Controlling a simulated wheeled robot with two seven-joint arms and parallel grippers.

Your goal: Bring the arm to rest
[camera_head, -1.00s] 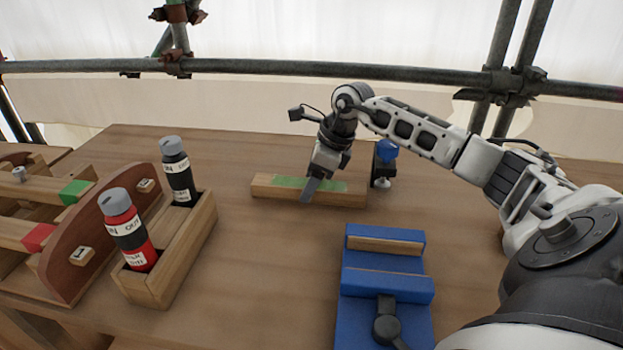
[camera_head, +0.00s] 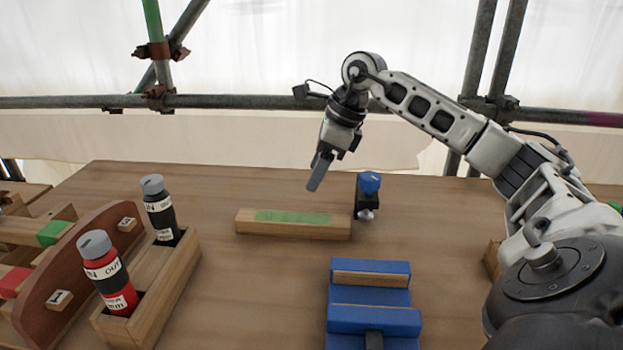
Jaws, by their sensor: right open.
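My right gripper (camera_head: 319,172) hangs in the air above the far part of the wooden bench (camera_head: 270,280), with its fingers pointing down. Its fingers overlap in this view, and nothing shows between them. Below it lies a wooden block with a green strip on top (camera_head: 292,225), apart from the fingers. My right arm comes in from the right side and bends over at its wrist. My left gripper is not in view.
A blue vise (camera_head: 370,291) stands at the front middle. A small blue-topped clamp (camera_head: 368,190) is right of the block. A wooden tray (camera_head: 160,305) at left holds a black bottle (camera_head: 160,208) and a red bottle (camera_head: 108,272), beside a curved brown board (camera_head: 85,262).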

